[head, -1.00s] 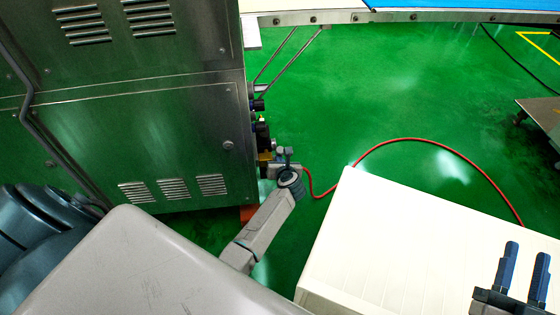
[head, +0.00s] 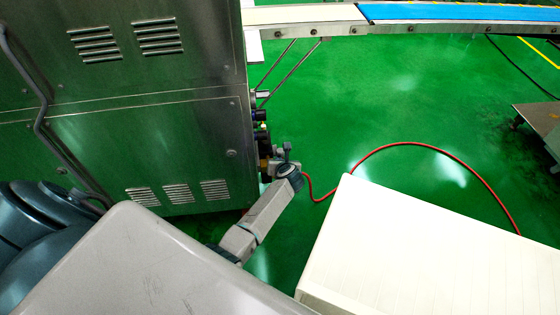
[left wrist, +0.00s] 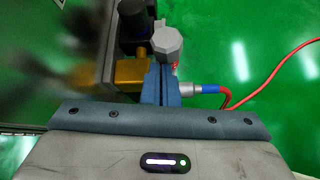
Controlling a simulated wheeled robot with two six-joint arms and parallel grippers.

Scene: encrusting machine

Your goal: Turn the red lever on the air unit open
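The air unit (head: 262,138) is a stack of dark and brass-coloured parts on the right side of the steel machine. In the left wrist view its brass body (left wrist: 130,72), a dark cylinder (left wrist: 133,22) and a grey knob (left wrist: 167,40) show. My left gripper (head: 286,152) is at the unit's front. In the left wrist view its fingers (left wrist: 161,82) are together, in front of the brass body. A small red bit (left wrist: 175,67) shows just beside the fingertips; the rest of the red lever is hidden or cannot be made out. My right gripper is out of view.
The steel machine cabinet (head: 150,130) stands close on the left. A red hose (head: 440,150) runs from the unit over the green floor. A cream-white box-like surface (head: 430,255) fills the lower right. A conveyor (head: 430,18) crosses the top.

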